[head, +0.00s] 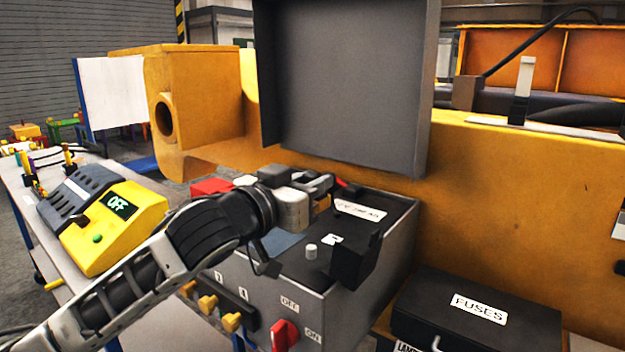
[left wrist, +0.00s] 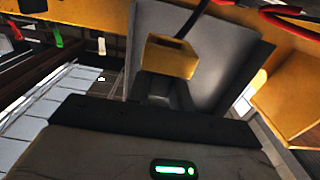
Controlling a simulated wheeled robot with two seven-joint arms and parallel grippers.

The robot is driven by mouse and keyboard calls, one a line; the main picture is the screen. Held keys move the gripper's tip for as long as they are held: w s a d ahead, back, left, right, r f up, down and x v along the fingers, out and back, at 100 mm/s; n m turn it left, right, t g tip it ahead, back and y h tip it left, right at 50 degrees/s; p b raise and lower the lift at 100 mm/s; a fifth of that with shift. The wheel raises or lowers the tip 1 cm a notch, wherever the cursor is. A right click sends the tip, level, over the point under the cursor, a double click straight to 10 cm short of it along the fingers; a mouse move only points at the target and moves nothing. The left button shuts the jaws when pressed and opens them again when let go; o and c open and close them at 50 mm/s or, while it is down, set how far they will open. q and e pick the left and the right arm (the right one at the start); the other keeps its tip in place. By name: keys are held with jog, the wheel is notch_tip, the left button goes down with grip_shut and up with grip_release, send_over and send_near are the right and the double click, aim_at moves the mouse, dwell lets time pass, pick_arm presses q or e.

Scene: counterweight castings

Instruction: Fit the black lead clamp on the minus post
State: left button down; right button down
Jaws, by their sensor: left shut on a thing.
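My left gripper (head: 318,190) is above the battery top (head: 290,250), behind the grey post in the head view. In the left wrist view its dark fingers (left wrist: 165,88) are shut on a brass-coloured lead clamp (left wrist: 170,57) with a black cable running up from it. In the head view the clamp is mostly hidden by my gripper. A short grey post (head: 311,251) stands bare on the battery top, apart from the gripper. Its plus or minus mark is too small to read. My right gripper is not in view.
A black block (head: 352,258) stands at the battery's right front edge. A raised grey lid (head: 345,85) rises behind. A red switch (head: 285,336) is on the front. A yellow meter reading OFF (head: 120,228) stands left, a fuse box (head: 478,315) right. A red cable (left wrist: 290,12) crosses the wrist view.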

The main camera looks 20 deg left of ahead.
pick_arm(q)
jog(key=shift+s+p, duration=0.15)
jog(key=shift+p, duration=0.15)
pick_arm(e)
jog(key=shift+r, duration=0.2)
